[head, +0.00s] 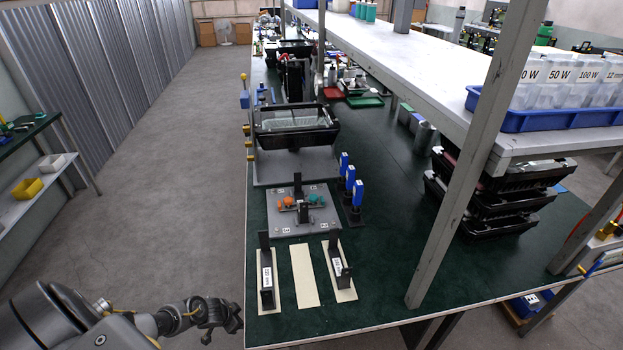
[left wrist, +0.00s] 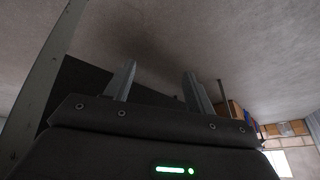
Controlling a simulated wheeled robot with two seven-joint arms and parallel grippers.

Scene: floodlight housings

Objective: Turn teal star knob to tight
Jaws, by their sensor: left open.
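A small teal knob (head: 315,200) sits on a fixture on a grey plate (head: 281,222) on the green bench, right of a similar orange knob (head: 287,202). At this size I cannot make out its star points or whether it is tight. My left gripper (head: 228,318) is beside the bench's near left edge, apart from the knob and well in front of it. In the left wrist view its two fingers (left wrist: 158,82) stand apart with nothing between them; neither knob shows there. My right gripper is not in view.
Dark brackets on cream strips (head: 303,275) lie in front of the plate. Blue-topped tools (head: 351,180) stand to its right. A black floodlight housing (head: 297,126) is behind it. A shelf post (head: 478,160) rises on the right. The floor left of the bench is clear.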

